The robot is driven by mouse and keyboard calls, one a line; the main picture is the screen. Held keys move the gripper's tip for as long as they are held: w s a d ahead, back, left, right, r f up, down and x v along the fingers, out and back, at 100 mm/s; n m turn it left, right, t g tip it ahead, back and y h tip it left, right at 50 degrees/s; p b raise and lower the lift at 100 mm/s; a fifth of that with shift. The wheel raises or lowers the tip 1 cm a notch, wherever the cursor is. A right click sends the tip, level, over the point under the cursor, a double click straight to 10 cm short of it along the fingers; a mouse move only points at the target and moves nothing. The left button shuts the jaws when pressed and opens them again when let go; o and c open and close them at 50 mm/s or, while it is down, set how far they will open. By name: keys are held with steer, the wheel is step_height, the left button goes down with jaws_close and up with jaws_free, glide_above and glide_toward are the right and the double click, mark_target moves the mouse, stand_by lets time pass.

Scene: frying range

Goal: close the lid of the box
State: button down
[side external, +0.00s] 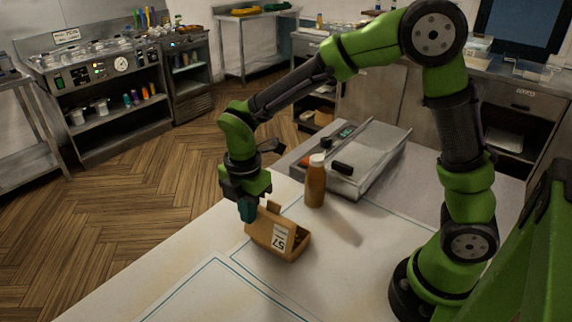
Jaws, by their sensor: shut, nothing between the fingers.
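The box (286,243) is small and brown, with a white label marked 57, and stands on the white table. Its lid (262,226) appears to stand raised on the left side, so the dark inside of the box shows at the right. My gripper (247,215) points down at the left edge of the box, beside the raised panel. Its fingers are shut with nothing between them. I cannot tell whether the fingertips touch the cardboard.
A brown bottle with a pale cap (315,182) stands behind the box. A grey metal tray (375,165) with small dark items lies further back. The white table (190,275) is clear in front of the box and to its left.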

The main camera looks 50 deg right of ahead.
steer(key=shift+d, duration=0.15)
steer(key=shift+w+d+r, duration=0.1)
steer(key=shift+d+r, duration=0.1)
steer(key=shift+d, duration=0.55)
steer(key=shift+d+r, duration=0.2)
steer(key=shift+d, duration=0.5)
steer(key=shift+r, duration=3)
